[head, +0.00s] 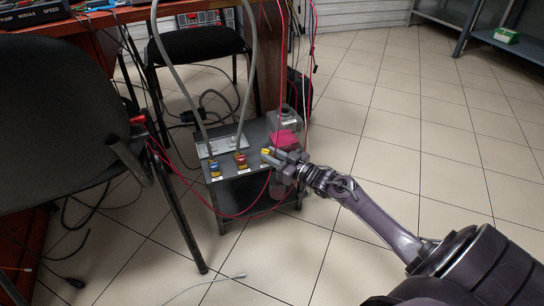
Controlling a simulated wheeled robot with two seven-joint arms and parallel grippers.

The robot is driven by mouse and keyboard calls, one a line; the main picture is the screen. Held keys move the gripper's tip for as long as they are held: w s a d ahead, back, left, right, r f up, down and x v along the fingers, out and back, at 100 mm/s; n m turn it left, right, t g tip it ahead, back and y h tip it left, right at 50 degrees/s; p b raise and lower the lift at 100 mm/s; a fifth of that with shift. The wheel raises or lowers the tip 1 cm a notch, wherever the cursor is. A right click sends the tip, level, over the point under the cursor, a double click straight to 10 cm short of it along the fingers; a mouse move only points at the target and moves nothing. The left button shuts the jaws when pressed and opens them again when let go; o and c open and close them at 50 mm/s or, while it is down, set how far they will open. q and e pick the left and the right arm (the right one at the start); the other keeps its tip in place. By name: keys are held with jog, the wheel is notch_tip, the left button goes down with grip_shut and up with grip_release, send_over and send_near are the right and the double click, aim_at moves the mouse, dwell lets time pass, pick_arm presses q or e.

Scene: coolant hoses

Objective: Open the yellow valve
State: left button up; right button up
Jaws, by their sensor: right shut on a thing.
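My right gripper (271,156) reaches in from the right to the top right edge of a small grey cart. It is shut on a small yellow piece, which looks like the yellow valve (265,151). Only a little of the yellow shows at the fingertips, so how far the valve is turned cannot be told. My left gripper is not in view.
The grey cart (214,182) stands by a wooden desk. A container with pink liquid (287,135) is behind my gripper. Red cables hang around the cart. A black chair (50,120) blocks the left; tiled floor (400,110) is clear at right.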

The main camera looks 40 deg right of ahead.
dwell(0.3)
jog(key=o, duration=0.7)
jog(key=shift+a, duration=0.1)
